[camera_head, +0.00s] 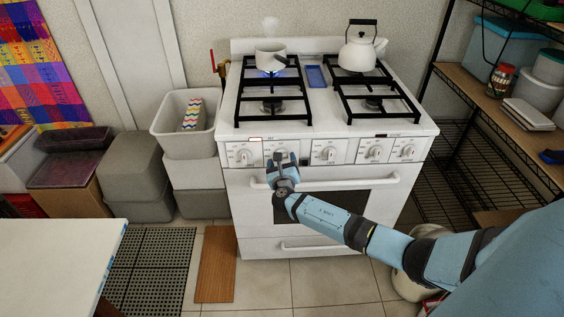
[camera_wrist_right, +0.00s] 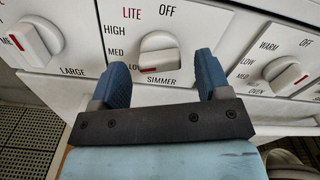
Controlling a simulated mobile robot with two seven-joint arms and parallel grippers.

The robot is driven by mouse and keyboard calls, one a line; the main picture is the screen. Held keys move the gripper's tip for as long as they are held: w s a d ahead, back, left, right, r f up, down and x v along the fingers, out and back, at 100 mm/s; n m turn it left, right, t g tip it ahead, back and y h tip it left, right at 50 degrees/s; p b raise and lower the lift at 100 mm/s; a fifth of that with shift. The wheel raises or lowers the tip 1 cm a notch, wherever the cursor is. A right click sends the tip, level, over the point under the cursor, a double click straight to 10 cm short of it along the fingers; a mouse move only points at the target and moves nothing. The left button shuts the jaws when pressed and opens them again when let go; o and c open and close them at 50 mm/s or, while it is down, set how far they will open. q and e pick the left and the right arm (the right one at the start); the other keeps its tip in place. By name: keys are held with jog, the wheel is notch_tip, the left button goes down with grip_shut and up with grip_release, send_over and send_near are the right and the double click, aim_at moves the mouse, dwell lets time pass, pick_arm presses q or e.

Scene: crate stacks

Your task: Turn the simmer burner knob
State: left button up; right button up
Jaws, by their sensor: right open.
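The simmer burner knob (camera_wrist_right: 158,52) is white, with the word SIMMER below it. Its red mark sits at its lower left, near the low side of the dial. It is on the front panel of the white stove (camera_head: 330,245), second from the left in the head view, largely hidden there by my right gripper (camera_head: 281,160). In the right wrist view the gripper (camera_wrist_right: 162,72) is open, with one blue finger at each side of the knob's lower part. I cannot tell whether either finger touches it. My left gripper is not in view.
The LARGE knob (camera_wrist_right: 36,42) is to the left and the OVEN knob (camera_wrist_right: 280,75) to the right. A pot (camera_head: 270,54) sits over a blue flame; a white kettle (camera_head: 358,52) stands at the back right. The oven handle (camera_head: 345,183) runs below the knobs.

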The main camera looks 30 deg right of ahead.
jog(key=shift+w+d, duration=0.2)
jog(key=shift+w, duration=0.1)
jog(key=c, duration=0.9)
